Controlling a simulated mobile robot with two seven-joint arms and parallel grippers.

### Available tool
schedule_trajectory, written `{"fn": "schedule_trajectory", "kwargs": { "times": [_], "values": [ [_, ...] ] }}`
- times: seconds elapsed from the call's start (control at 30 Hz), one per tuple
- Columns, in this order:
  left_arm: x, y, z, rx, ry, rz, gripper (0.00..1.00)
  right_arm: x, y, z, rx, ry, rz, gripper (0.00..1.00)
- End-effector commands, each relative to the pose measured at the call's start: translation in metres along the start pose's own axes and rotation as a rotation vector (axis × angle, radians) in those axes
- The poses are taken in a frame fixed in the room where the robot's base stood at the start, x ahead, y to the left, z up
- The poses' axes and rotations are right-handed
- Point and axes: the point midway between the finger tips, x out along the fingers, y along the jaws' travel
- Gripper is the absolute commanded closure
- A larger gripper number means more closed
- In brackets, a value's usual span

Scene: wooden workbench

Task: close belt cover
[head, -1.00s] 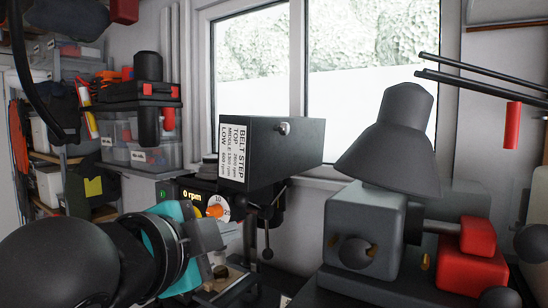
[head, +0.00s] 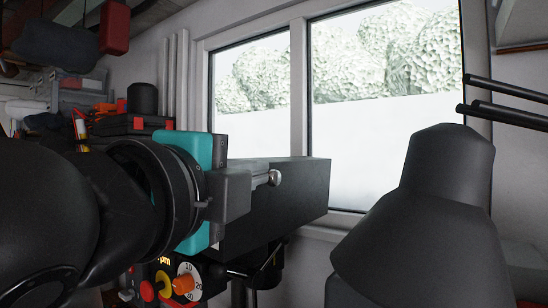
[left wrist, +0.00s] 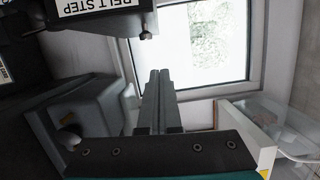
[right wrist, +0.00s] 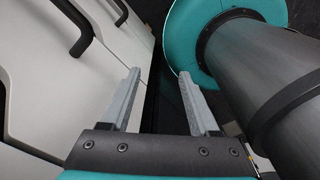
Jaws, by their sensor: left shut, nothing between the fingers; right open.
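The belt cover (head: 285,207) is a dark box-shaped housing in front of the window, partly hidden behind my left gripper. Its small silver knob (head: 275,177) is on the side facing me. My left gripper (head: 262,180) is shut and empty, its tips beside the knob; contact is unclear. In the left wrist view, its closed fingers (left wrist: 160,75) are below the cover (left wrist: 105,22), which carries a white "BELT STEP" label (left wrist: 90,6). Whether the cover is fully shut cannot be told. My right gripper (right wrist: 160,75) is open and empty, low down, outside the head view.
A drill control panel with an orange dial (head: 187,283) sits below the cover. A dark grey lamp shade (head: 435,220) stands large at the right. Pale panels with black handles (right wrist: 60,75) lie beside my right gripper.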

Motion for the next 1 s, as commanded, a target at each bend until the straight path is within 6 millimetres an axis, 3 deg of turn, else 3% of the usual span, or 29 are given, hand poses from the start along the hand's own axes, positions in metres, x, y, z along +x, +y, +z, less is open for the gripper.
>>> {"fn": "schedule_trajectory", "kwargs": {
  "times": [0.2, 0.33, 1.0],
  "values": [
    [0.012, 0.000, 0.002, -0.010, -0.007, 0.010, 1.00, -0.018, 0.001, -0.004, 0.000, 0.003, 0.001, 0.38],
    [0.040, 0.003, 0.003, -0.006, -0.012, 0.012, 1.00, -0.015, 0.002, -0.006, 0.001, 0.005, 0.002, 0.38],
    [0.058, -0.002, 0.007, -0.011, -0.019, 0.008, 1.00, -0.089, 0.004, -0.014, 0.001, 0.007, 0.004, 0.38]
  ]
}}
